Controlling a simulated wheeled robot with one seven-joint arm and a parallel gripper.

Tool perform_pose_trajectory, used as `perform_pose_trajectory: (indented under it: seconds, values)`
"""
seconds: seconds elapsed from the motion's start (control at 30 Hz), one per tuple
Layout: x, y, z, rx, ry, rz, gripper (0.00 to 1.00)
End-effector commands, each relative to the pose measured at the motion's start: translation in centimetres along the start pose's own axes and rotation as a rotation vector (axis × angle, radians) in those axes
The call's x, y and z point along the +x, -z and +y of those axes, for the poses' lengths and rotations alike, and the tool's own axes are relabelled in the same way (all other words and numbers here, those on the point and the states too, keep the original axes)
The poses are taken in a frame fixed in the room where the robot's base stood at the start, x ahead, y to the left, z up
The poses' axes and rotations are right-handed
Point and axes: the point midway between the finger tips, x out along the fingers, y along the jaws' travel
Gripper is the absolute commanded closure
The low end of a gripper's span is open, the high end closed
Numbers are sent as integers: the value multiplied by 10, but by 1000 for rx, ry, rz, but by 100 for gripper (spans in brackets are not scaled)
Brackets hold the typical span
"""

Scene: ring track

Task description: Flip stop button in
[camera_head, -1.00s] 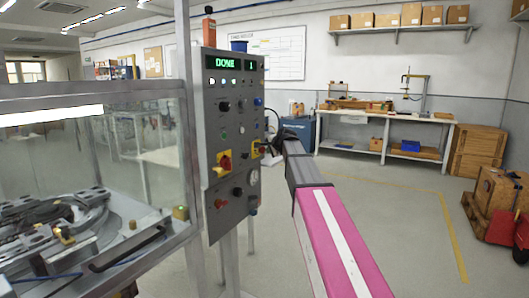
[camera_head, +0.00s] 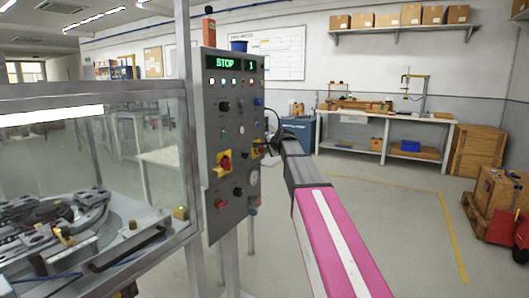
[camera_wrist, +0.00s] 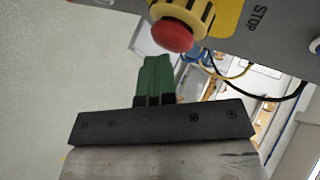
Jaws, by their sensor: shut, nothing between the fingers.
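The stop button is a red mushroom head (camera_wrist: 172,36) on a yellow collar, beside a yellow plate marked STOP (camera_wrist: 232,18) in the wrist view. In the head view its yellow plate (camera_head: 257,152) shows at the right edge of the grey control panel (camera_head: 213,135), partly hidden by my gripper. My gripper (camera_wrist: 156,62) has green fingers that are shut and empty. Their tips are just short of the red head in the picture; I cannot tell whether they touch it.
A red-and-yellow rotary switch (camera_head: 223,163) and several knobs share the panel. A glass-walled machine (camera_head: 140,150) stands at left. A dark cable hangs near the button in the wrist view. The floor (camera_head: 400,210) at right is open up to the workbench (camera_head: 390,117).

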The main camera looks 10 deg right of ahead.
Motion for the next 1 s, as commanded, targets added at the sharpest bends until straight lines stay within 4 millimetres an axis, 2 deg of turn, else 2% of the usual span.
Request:
perform_pose_trajectory:
  seconds: [0.53, 1.0]
  values:
    - [-13, 9, 9, 2, 1, 0, 100]
    - [-16, 11, 12, 0, 0, 0, 100]
